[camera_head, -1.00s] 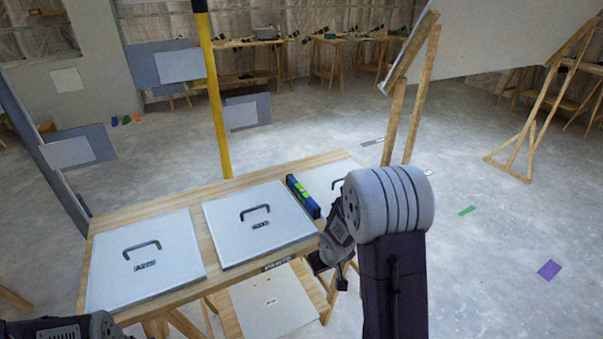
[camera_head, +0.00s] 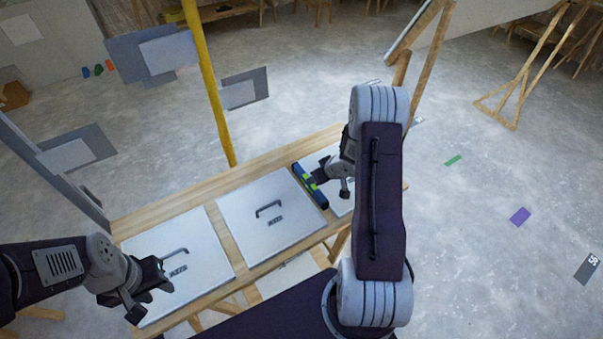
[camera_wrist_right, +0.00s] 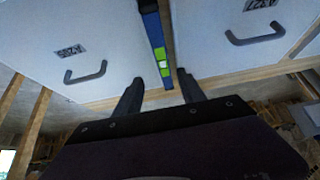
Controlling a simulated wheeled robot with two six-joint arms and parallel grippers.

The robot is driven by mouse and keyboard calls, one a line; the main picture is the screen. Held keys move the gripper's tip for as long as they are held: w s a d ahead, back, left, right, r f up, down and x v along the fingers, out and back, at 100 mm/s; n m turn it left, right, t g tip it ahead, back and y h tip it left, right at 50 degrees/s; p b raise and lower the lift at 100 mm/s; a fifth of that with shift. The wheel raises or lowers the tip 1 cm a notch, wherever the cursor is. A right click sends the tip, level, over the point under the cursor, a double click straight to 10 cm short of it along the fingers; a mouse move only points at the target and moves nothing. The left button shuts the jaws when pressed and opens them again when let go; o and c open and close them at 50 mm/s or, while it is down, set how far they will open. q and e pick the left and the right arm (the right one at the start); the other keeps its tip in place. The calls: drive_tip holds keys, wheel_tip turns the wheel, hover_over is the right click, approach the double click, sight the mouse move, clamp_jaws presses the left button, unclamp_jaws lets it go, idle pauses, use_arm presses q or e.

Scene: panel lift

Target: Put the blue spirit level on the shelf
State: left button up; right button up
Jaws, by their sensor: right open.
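The blue spirit level (camera_head: 322,200), with bright green parts, lies on the wooden table (camera_head: 165,207) in the gap between the middle and right panels. In the right wrist view the level (camera_wrist_right: 151,28) runs lengthwise between the two fingers, with its near end close to the fingertips. My right gripper (camera_head: 330,186) is open and empty, just over the level; its arm hides part of the right panel. My left gripper (camera_head: 150,296) is open and empty over the left panel's front edge. I cannot tell for certain which surface is the task's shelf.
The left panel (camera_head: 150,250), middle panel (camera_head: 248,222) and right panel (camera_head: 338,201) are pale, with dark handles. A yellow post (camera_head: 212,95) stands behind the table. A wooden easel frame (camera_head: 428,75) stands behind at the right. The floor on the right is mostly clear.

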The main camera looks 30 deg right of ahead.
sight(316, 187)
drive_tip(key=shift+s+f, duration=0.5)
drive_tip(key=shift+f, duration=0.05)
drive_tip(key=shift+w+f, duration=0.95)
drive_tip(key=shift+w, duration=0.05)
drive_tip(key=x, duration=0.3)
drive_tip(key=shift+w+a+f+b, duration=0.1)
drive_tip(key=shift+a+f+b, duration=0.25)
drive_tip(key=shift+a, duration=0.1)
drive_tip(key=shift+w+f, duration=0.2)
drive_tip(key=shift+f, duration=0.05)
drive_tip(key=shift+w+f, duration=0.1)
drive_tip(key=shift+w, duration=0.1)
use_arm(q)
drive_tip(key=shift+s+f, duration=0.1)
drive_tip(key=shift+s, duration=0.75)
use_arm(e)
clamp_jaws()
